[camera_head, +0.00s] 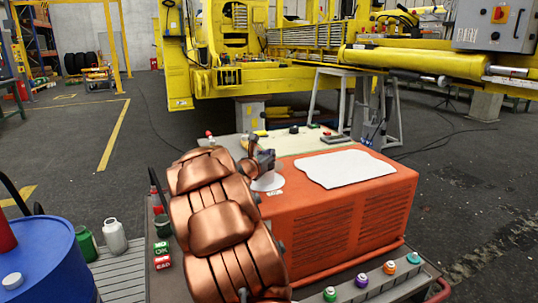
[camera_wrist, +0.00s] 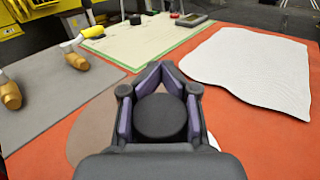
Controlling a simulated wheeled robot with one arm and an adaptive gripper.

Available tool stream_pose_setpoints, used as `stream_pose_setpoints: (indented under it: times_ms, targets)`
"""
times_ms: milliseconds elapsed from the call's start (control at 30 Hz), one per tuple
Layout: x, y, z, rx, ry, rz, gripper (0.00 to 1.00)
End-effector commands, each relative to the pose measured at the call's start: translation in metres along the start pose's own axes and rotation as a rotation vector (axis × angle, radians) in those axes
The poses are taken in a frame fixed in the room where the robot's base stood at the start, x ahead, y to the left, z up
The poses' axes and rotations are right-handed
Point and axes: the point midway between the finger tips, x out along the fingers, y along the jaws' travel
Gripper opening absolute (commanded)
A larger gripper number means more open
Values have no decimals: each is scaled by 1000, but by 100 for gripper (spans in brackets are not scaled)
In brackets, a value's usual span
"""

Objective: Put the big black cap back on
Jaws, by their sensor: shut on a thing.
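A round black cap (camera_wrist: 160,117) sits between the purple-lined fingers of my gripper (camera_wrist: 160,100) in the wrist view. My gripper is shut on it, with finger pads on both sides. In the head view my gripper (camera_head: 266,158) is over the left end of the orange box top (camera_head: 310,162), near a white round patch (camera_head: 268,182). The cap cannot be made out there. In the wrist view a brown round patch (camera_wrist: 95,125) and part of a white one lie under the gripper. Whether the cap touches the surface, I cannot tell.
A white sheet (camera_wrist: 250,68) lies on the right. Two wooden-ended tools (camera_wrist: 75,60) lie on a grey mat (camera_wrist: 60,95) at left.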

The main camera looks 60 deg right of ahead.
Motion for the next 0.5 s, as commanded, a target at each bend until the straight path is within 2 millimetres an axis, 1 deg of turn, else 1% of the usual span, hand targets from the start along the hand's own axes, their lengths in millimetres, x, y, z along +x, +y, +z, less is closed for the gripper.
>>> stream_pose_setpoints:
  times_ms: [67, 100, 233, 267, 500]
  targets:
    - [0, 0, -2, 0, -1, 0, 0]
    - [0, 0, -1, 0, -1, 0, 24]
    - [0, 0, -1, 0, 0, 0, 38]
    - [0, 0, -1, 0, 0, 0, 40]
    - [0, 0, -1, 1, 0, 0, 40]
